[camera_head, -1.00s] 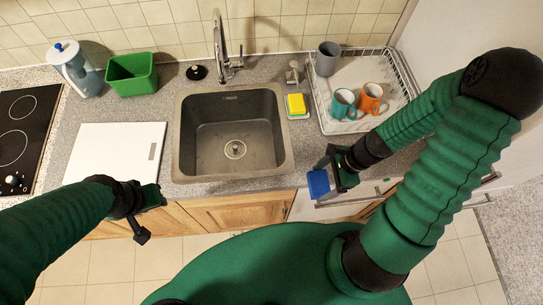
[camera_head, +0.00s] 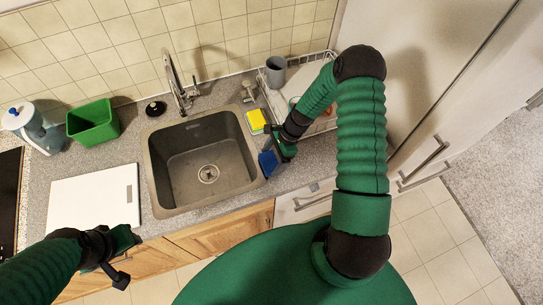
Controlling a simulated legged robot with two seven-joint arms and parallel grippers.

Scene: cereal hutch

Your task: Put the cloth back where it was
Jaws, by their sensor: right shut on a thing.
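The cloth (camera_head: 268,164) is a small flat blue piece. My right gripper (camera_head: 281,153) is shut on it and holds it at the right rim of the sink (camera_head: 258,182), near the counter's front. I cannot tell whether the cloth touches the rim or hangs just above it. My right forearm comes down over the dish rack and hides part of it. My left gripper (camera_head: 122,258) is at the lower left, in front of the white board, away from the cloth. Its fingers are too unclear to tell if they are open.
A yellow sponge (camera_head: 257,120) sits just behind the cloth, with a soap dispenser (camera_head: 248,92) behind it. A grey cup (camera_head: 276,71) stands in the rack. A white board (camera_head: 96,199), a green bin (camera_head: 93,123) and a jug (camera_head: 33,127) are left of the sink.

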